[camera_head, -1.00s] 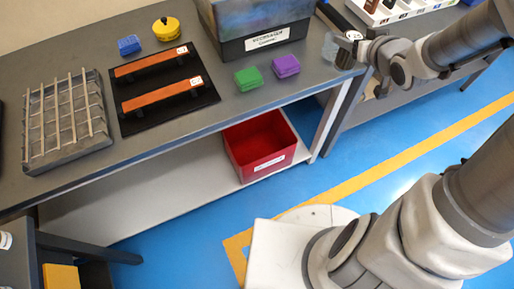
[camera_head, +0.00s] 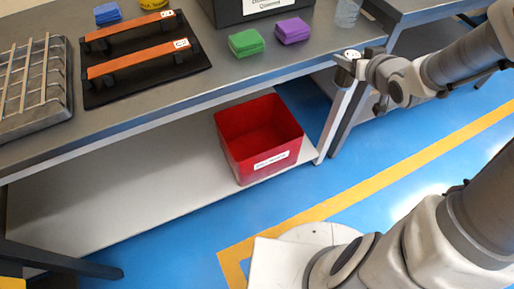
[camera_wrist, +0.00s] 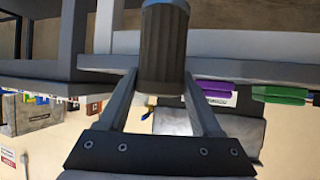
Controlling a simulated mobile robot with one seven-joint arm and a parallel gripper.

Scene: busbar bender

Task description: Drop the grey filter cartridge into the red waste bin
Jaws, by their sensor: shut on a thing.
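The grey filter cartridge (camera_wrist: 163,45) is a ribbed cylinder in the wrist view. My gripper (camera_wrist: 160,78) is shut on it, one finger at each side. In the head view my gripper (camera_head: 344,64) is at the front edge of the workbench, to the right of and higher in the picture than the bin; the cartridge is hard to make out there. The red waste bin (camera_head: 236,165) stands on the white lower shelf under the bench. It is open at the top, has a white label on its front, and its visible inside looks empty.
The grey bench (camera_head: 150,115) overhangs the shelf (camera_head: 120,195) behind the bin. A bench leg (camera_head: 337,120) stands right of the bin. A green block (camera_head: 246,42), a purple block (camera_head: 292,30) and a clear container (camera_head: 347,12) are on the bench. Blue floor is free in front.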

